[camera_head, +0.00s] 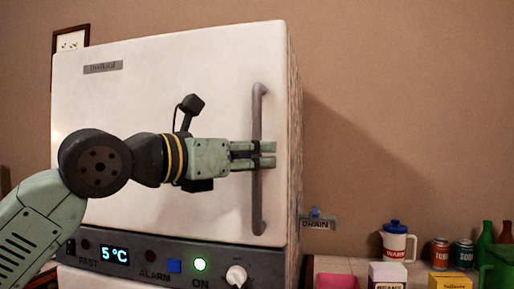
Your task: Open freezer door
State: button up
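The white freezer door (170,110) is shut and fills the left and middle of the head view. Its vertical grey handle (258,205) runs along the right side of the door. My gripper (266,154) reaches in from the left, level with the handle's middle. Its two fingers lie one above the other and cross the handle in the picture, with a narrow gap showing between them. Their tips show just right of the handle. I cannot tell whether the fingers touch or clasp it.
A control panel (150,262) with a lit display, a green light and a knob runs below the door. At the lower right, a white jug (395,243), cans (440,253), green bottles (485,240) and boxes (387,274) stand on a counter.

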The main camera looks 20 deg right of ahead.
jog(key=shift+w+d, duration=0.1)
jog(key=shift+d, duration=0.2)
jog(key=shift+c, duration=0.4)
grip_shut()
